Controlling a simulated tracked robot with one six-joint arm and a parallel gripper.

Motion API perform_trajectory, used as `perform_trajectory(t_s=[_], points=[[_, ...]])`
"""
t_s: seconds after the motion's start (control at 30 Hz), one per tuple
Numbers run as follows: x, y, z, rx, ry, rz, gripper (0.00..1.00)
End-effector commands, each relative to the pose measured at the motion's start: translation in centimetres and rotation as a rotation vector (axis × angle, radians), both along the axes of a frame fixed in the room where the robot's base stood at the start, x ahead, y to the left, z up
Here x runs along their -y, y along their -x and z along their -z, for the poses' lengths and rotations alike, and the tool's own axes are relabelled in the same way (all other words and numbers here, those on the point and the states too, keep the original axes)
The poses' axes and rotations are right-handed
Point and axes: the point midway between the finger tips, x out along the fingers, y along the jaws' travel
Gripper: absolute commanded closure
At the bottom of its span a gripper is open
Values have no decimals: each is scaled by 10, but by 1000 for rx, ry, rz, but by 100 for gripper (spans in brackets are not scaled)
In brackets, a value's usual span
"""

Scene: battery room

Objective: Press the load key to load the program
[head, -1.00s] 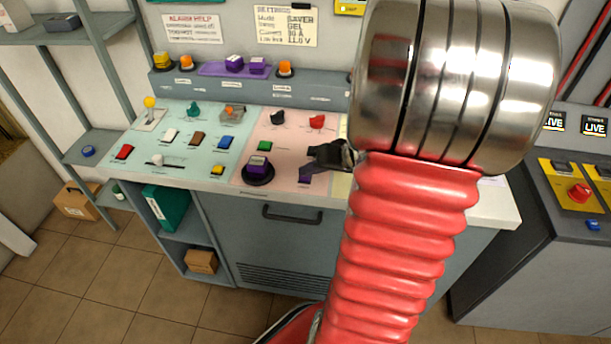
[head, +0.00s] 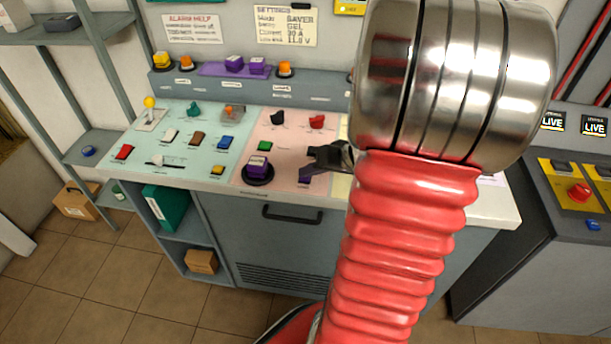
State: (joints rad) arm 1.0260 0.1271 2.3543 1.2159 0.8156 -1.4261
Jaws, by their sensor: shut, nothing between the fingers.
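The console's key panel (head: 285,135) has a pale green part and a pink part with several coloured keys and switches. A purple key (head: 305,180) sits low on the pink part, partly hidden behind my gripper. Key labels are too small to read, so I cannot tell which is the load key. My gripper (head: 307,162) is shut and empty, over the pink part just above the purple key in the picture. I cannot tell whether it touches anything. My arm hides the panel's right part.
A raised back ledge (head: 320,90) carries yellow, orange and purple blocks. Red (head: 316,121) and black (head: 277,117) knobs stand behind my gripper. A grey cabinet (head: 580,180) with a red button stands at right, shelves (head: 95,145) at left.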

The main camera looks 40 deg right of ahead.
Motion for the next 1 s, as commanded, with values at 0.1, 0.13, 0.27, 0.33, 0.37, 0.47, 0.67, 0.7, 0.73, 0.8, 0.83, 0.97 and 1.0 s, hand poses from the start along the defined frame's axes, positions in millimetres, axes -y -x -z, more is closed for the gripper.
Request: perform_trajectory(t_s=[0.1,0.13,0.27,0.33,0.37,0.47,0.67,0.7,0.73,0.8,0.83,0.97,1.0], points=[[0,0,-4,0,1,-1,100],[0,0,-6,0,1,-1,100],[0,0,-12,0,1,-1,100],[0,0,-14,0,0,0,100],[0,0,-15,0,0,0,100],[0,0,-16,0,0,0,100],[0,0,-16,0,0,0,100],[0,0,-16,0,0,0,100],[0,0,-16,0,1,-1,100],[0,0,-18,1,2,-1,100],[0,0,-20,1,2,-1,100],[0,-1,-29,2,3,-1,100],[0,-1,-31,2,3,-1,100]])
